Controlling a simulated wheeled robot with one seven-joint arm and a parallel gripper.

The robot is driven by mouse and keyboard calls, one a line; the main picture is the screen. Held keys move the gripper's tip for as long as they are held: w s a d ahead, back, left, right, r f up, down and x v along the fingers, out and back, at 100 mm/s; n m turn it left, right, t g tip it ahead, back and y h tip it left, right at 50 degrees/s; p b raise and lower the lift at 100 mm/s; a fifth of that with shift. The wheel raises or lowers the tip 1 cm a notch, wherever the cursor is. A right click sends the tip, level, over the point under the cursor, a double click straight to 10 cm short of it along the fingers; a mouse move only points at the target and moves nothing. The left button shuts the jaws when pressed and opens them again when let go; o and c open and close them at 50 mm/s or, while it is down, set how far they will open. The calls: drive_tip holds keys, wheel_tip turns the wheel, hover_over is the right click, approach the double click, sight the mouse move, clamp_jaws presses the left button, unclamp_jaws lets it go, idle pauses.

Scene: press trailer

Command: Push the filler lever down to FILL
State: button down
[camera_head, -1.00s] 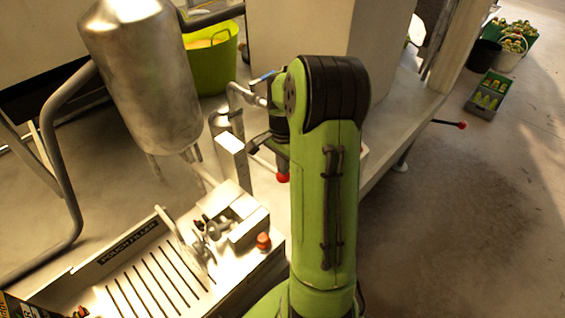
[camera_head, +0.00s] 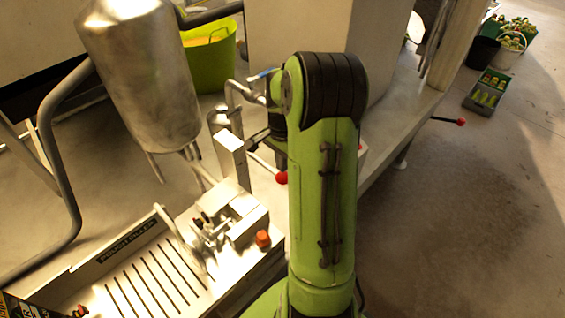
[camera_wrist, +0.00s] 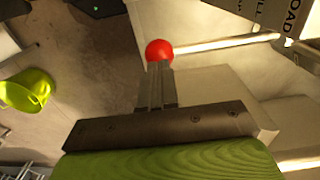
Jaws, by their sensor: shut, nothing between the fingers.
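The filler lever is a pale rod (camera_wrist: 225,42) with a red ball knob (camera_wrist: 159,50) on its end. In the wrist view it runs right from the knob toward a plate (camera_wrist: 265,12) with the letters LOAD and FILL partly showing. My gripper (camera_wrist: 157,66) is shut and empty, its fingertips right at the knob. I cannot tell whether they touch it. In the head view the red knob (camera_head: 281,178) shows just left of my green arm, and my fingers cannot be made out there.
A steel tank (camera_head: 145,75) stands over the filler's slotted tray (camera_head: 150,285) at left. An orange-red knob (camera_head: 263,239) sits on the filler. A green tub (camera_head: 212,60) stands behind. Another red-ended rod (camera_head: 461,122) sticks out at right.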

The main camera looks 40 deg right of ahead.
wheel_tip(320, 180, up, 8)
drive_tip(key=p, duration=0.5)
drive_tip(key=s+a+r+n+t+h+b, duration=0.1)
drive_tip(key=s+a+r+n+b, duration=0.1)
drive_tip(key=a+r+n, duration=0.45)
drive_tip(key=s+a+r+n+t+b, duration=0.1)
drive_tip(key=s+a+r+n+t, duration=0.15)
drive_tip(key=a, duration=0.65)
drive_tip(key=s+a+n+t+y+b, duration=0.1)
drive_tip(key=s+a+n+t+b, duration=0.1)
drive_tip(key=s+a+n, duration=0.5)
drive_tip(key=s+n, duration=0.1)
drive_tip(key=s, duration=0.2)
drive_tip(key=shift+s+a+f+n, duration=0.25)
drive_tip(key=shift+a+f+n, duration=0.05)
drive_tip(key=shift+f, duration=0.05)
drive_tip(key=shift+d, duration=0.1)
